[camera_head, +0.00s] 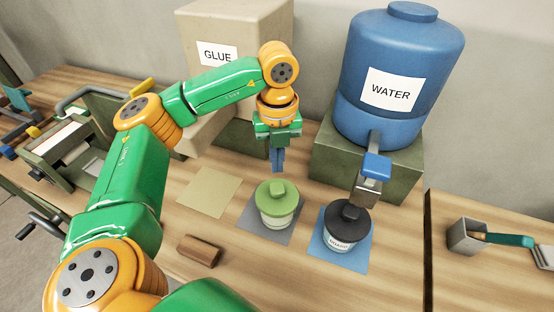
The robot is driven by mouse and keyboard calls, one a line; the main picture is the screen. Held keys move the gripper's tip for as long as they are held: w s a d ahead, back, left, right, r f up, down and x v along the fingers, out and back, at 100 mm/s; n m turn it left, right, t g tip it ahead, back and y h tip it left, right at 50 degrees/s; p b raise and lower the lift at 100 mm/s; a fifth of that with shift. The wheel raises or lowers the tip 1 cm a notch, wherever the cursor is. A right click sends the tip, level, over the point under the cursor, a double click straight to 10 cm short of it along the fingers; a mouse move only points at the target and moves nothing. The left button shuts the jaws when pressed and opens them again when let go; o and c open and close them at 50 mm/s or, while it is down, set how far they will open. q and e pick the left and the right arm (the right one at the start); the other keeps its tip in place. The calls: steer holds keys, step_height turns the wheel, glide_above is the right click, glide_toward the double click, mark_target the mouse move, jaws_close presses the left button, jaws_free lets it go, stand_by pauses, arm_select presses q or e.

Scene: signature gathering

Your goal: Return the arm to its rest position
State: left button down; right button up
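My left arm comes in from the left and bends over the table. Its gripper (278,168) points straight down above the green-lidded pot (274,205), with a gap between the fingertips and the lid. The two fingers are close together with nothing seen between them. The green-lidded pot stands upright on a grey mat (248,222). My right arm and gripper are not in view.
A dark-lidded pot (345,226) stands on a blue mat (358,262) under the spout of the blue WATER tank (400,60). A beige GLUE container (250,25) stands behind my arm. An empty tan mat (209,192) and brown block (200,249) lie left. A metal box (466,238) stands right.

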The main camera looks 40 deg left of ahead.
mark_target(277, 187)
arm_select(q)
steer(key=shift+f, duration=0.2)
steer(key=shift+f+b, duration=2.45)
steer(key=shift+f, duration=0.3)
step_height(277, 187, up, 7)
steer(key=p, duration=0.5)
steer(key=shift+p, duration=0.4)
